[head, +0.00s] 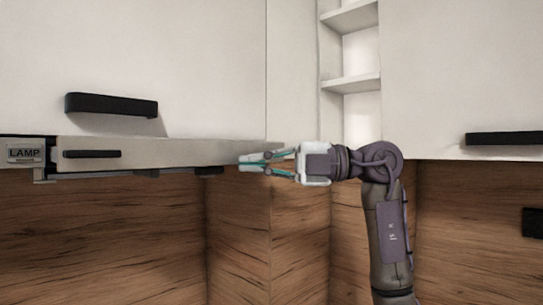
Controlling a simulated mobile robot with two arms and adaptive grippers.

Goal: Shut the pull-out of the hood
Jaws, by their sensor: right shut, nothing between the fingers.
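The hood's pull-out (150,152) is a pale flat panel with a small black handle (92,154), under the white wall cabinets at the left. At its left end is a grey block marked LAMP (25,153). How far the pull-out stands out is hard to tell from this view. My right gripper (241,163) is shut and empty, pointing left, with its fingertips by the right end of the pull-out. I cannot tell whether they touch it. My left gripper is out of view.
A white cabinet door with a black handle (111,104) is above the pull-out. Open corner shelves (350,84) stand behind my right arm. Another cabinet handle (503,138) is at the right. The wooden splashback (110,240) fills the lower part, with clear space before it.

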